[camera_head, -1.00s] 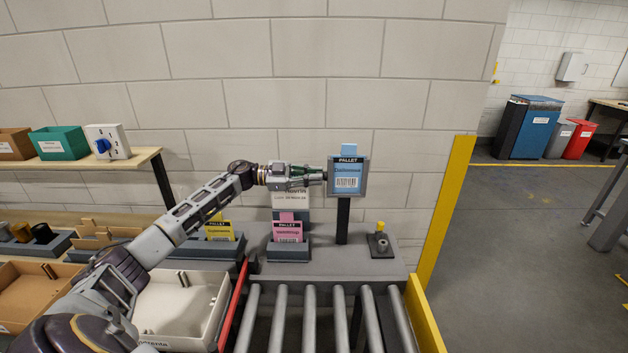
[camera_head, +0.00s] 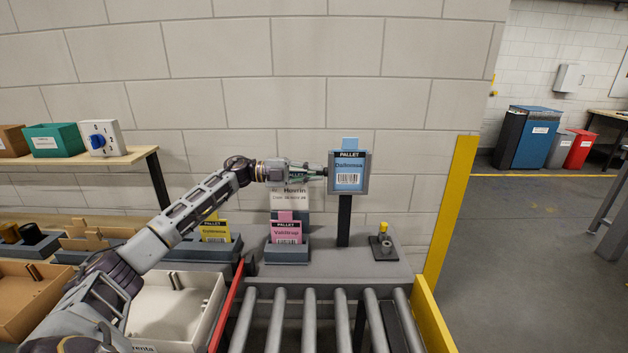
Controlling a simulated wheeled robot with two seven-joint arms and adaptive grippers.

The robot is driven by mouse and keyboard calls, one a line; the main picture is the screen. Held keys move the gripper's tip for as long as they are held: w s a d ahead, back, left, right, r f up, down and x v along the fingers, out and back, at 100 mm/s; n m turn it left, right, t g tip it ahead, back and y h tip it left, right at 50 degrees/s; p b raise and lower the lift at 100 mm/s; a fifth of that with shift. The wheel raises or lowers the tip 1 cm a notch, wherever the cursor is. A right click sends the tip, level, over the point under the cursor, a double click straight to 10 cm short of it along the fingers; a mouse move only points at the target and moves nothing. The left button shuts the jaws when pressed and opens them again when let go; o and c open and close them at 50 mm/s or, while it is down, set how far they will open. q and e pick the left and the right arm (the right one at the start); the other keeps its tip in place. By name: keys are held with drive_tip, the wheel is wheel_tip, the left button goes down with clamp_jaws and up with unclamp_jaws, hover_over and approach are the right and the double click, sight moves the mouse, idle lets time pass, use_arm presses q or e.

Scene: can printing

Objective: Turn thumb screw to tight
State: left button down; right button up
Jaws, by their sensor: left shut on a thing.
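A blue pallet card (camera_head: 348,168) stands in a grey frame holder on a dark post (camera_head: 344,220) behind the rollers. My left gripper (camera_head: 322,172) reaches in from the left and meets the left side of this holder. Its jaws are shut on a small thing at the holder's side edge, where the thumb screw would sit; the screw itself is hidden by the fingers. My right gripper is not in view.
A pink card (camera_head: 286,232) and a yellow card (camera_head: 215,231) stand in grey holders to the left. A small fixture with a yellow top (camera_head: 383,240) is at right. Rollers (camera_head: 308,320) lie in front, between a red rail (camera_head: 226,305) and a yellow rail (camera_head: 430,315).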

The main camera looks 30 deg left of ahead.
use_arm(q)
drive_tip(key=shift+m+b, duration=1.05)
drive_tip(key=shift+m, duration=0.45)
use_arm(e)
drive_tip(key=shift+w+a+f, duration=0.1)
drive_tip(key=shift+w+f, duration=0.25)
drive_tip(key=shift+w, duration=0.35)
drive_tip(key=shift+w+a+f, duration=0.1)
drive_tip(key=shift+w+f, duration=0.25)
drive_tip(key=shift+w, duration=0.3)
use_arm(q)
drive_tip(key=c, duration=1.5)
unclamp_jaws()
drive_tip(key=shift+v, duration=6.05)
drive_tip(key=shift+w, duration=0.1)
